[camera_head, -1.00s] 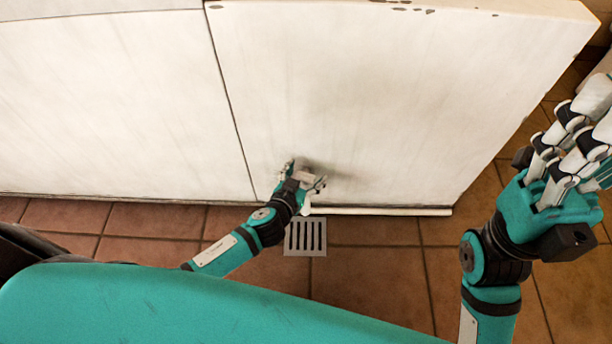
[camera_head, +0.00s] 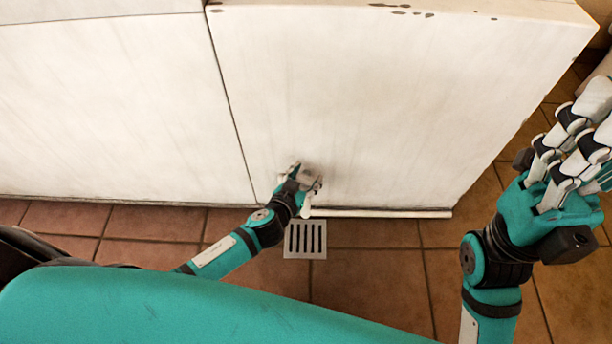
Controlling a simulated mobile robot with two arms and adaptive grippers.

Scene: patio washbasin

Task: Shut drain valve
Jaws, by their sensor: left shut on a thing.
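My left gripper (camera_head: 303,184) is at the lower part of the white basin front, above the floor grate. It is shut on the drain valve (camera_head: 310,173), of which a small grey part shows between and above the fingers. The fingers hide most of the valve, so I cannot tell how far it is turned. My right gripper (camera_head: 578,145) is at the right edge, raised away from the basin, with its white fingers spread out and empty. Its fingertips are partly cut off by the picture edge.
The white basin front (camera_head: 390,100) fills the upper picture, with a seam left of the valve. A pale pipe (camera_head: 385,213) runs along its foot. A square metal floor grate (camera_head: 305,239) lies below the valve. The brown tiled floor (camera_head: 375,270) around it is clear.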

